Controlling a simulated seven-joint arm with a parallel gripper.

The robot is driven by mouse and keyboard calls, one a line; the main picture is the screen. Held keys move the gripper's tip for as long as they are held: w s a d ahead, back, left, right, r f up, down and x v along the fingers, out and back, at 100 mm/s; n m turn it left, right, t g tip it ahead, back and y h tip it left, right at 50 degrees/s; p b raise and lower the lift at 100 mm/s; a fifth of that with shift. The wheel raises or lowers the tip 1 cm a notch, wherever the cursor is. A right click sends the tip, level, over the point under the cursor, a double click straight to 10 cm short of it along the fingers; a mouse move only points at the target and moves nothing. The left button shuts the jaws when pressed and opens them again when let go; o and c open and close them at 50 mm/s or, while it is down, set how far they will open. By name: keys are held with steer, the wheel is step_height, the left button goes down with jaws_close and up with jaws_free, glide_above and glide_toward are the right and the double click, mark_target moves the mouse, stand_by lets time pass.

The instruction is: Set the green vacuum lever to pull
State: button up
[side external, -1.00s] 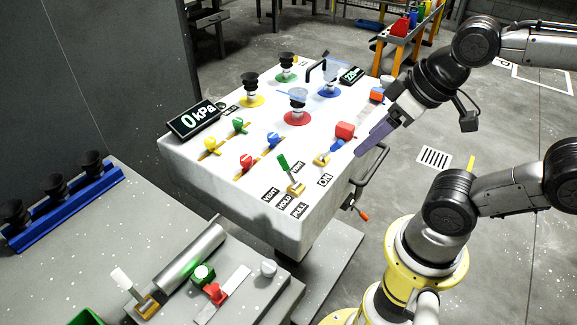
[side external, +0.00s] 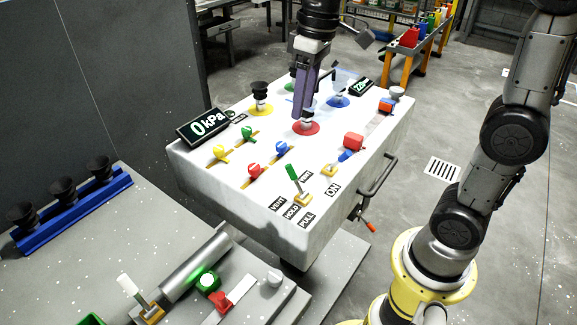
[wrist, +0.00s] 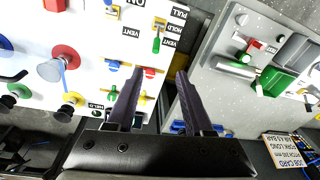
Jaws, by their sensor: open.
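The green vacuum lever (side external: 292,174) stands on a brass base at the front of the white console, by the VENT, HOLD and PULL labels. Its handle leans up-left in the side view. In the wrist view the green handle (wrist: 156,45) points down from its base, with its tip beside a VENT label. My gripper (side external: 299,118) points down over the console, in front of the red-ringed cup and behind the lever, apart from it. In the wrist view my gripper (wrist: 160,73) is open and empty, its fingertips below the lever in the picture.
Small yellow (side external: 220,152), green, red and blue (side external: 282,147) knobs sit left of the lever. The 0 kPa display (side external: 205,127) is at the console's left edge. A grey bench (side external: 150,220) with fixtures is in front.

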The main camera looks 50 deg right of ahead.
mark_target(288, 172)
steer(key=shift+g, duration=0.6)
steer(key=w+f, duration=0.1)
steer(key=f, duration=0.5)
steer(key=w+f, duration=0.1)
steer(key=f, duration=0.4)
steer(key=a+f, duration=0.1)
steer(key=f, duration=0.5)
steer(key=shift+w+f, duration=0.35)
steer(key=shift+w, duration=0.05)
steer(key=shift+c, duration=0.2)
jaws_close()
steer(key=shift+r, duration=0.1)
